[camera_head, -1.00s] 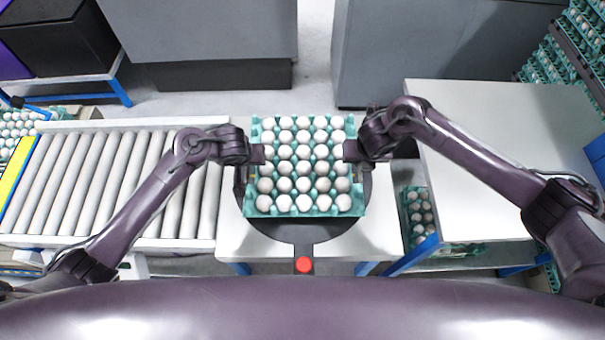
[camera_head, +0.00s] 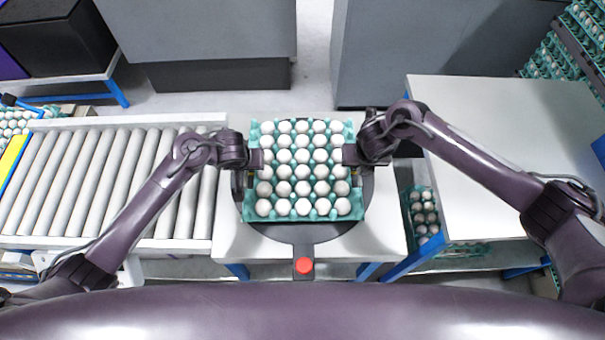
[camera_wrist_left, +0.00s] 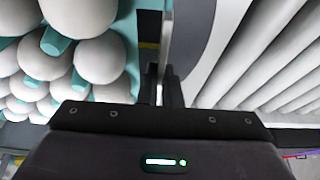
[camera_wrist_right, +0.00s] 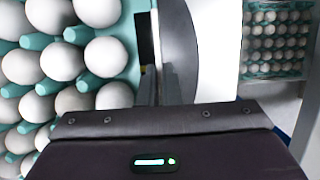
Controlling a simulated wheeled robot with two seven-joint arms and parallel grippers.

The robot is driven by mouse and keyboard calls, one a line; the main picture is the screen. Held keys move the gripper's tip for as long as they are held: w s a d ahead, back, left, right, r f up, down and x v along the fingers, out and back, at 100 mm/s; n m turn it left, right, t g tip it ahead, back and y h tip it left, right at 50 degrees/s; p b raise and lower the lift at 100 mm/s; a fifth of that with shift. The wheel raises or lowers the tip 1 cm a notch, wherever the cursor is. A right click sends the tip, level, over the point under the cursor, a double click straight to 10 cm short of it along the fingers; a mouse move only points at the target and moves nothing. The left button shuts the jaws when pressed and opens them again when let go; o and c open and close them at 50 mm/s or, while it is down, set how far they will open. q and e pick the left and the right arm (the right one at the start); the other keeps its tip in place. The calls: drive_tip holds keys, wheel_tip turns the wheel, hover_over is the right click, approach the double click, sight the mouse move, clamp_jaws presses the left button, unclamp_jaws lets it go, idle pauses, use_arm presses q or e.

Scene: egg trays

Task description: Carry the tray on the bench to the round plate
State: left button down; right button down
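The teal tray (camera_head: 254,215) full of white eggs is level over the dark round plate (camera_head: 310,232) in the head view, covering most of it. I cannot tell whether it rests on the plate or hangs just above it. My left gripper (camera_head: 257,159) is at the tray's left side and my right gripper (camera_head: 350,156) at its right side, facing each other. In the left wrist view the fingers (camera_wrist_left: 163,88) are close together at the tray's edge. In the right wrist view the fingers (camera_wrist_right: 157,88) look the same. Both seem shut on the tray's sides; the contact is partly hidden.
A roller conveyor (camera_head: 110,180) lies left of the plate. A white bench (camera_head: 500,130) with a clear top stands at the right. A red button (camera_head: 304,266) is in front of the plate. Other egg trays (camera_head: 423,215) stand low between plate and bench.

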use_arm(q)
drive_tip(key=shift+f+b, duration=0.55)
drive_tip(key=shift+f, duration=0.05)
use_arm(e)
drive_tip(key=shift+w+f, duration=0.1)
drive_tip(key=shift+f, duration=0.45)
use_arm(q)
drive_tip(key=c, duration=1.7)
unclamp_jaws()
use_arm(e)
drive_tip(key=c, duration=1.7)
unclamp_jaws()
use_arm(q)
drive_tip(key=shift+o, duration=0.4)
drive_tip(key=shift+s, duration=0.1)
use_arm(e)
drive_tip(key=shift+o, duration=0.4)
drive_tip(key=shift+s, duration=0.2)
use_arm(q)
drive_tip(key=shift+r, duration=0.15)
use_arm(e)
drive_tip(key=shift+a+r, duration=0.1)
drive_tip(key=shift+r, duration=0.05)
